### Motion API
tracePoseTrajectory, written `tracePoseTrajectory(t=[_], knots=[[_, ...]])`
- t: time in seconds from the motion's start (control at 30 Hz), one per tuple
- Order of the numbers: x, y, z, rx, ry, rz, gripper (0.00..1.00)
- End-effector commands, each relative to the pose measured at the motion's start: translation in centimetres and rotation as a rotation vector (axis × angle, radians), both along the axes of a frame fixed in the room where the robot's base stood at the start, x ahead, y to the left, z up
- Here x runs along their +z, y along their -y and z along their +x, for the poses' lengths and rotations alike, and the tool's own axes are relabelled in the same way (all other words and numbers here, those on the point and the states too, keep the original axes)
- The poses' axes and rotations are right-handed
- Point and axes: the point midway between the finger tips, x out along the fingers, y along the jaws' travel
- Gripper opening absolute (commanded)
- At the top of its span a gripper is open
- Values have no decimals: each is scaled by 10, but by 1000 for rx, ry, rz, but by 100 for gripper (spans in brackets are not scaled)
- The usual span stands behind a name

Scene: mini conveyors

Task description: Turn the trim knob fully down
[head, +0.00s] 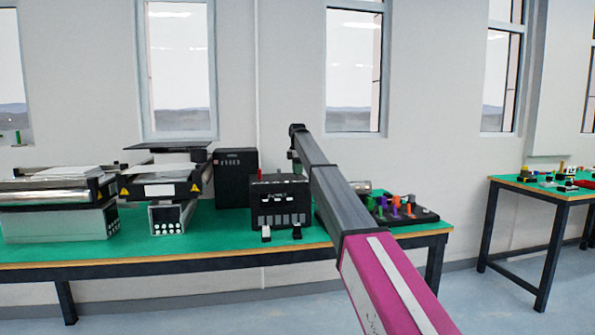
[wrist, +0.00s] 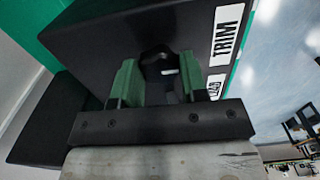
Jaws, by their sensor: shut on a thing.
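In the wrist view, the dark trim knob (wrist: 158,63) sits on a black box (wrist: 105,38) beside a white TRIM label (wrist: 228,34). My gripper (wrist: 158,76) has its green-padded fingers on either side of the knob and is shut on it. The fingers and the gripper body hide part of the knob, and its turn angle cannot be read. A second label (wrist: 216,86), partly covered, lies below TRIM. In the head view, my arm reaches over the bench to a black control box (head: 280,207); the knob cannot be made out there.
A green-topped bench (head: 190,248) carries mini conveyors (head: 62,190) at left, a dark cabinet (head: 236,178) behind the control box, and a tray of coloured pieces (head: 412,217) at right. Another table (head: 540,186) stands far right.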

Motion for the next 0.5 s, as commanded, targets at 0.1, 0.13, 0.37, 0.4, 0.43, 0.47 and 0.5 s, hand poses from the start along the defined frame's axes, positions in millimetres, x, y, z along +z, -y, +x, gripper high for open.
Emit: tracePoseTrajectory(t=[0.1,0.13,0.37,0.4,0.43,0.47,0.5], knots=[[1,0,1,22,2,1,16],[1,0,1,25,2,1,16],[1,0,1,34,2,1,16],[1,0,1,34,2,1,16],[1,0,1,34,2,1,16],[1,0,1,34,2,1,16],[1,0,1,34,2,1,16]])
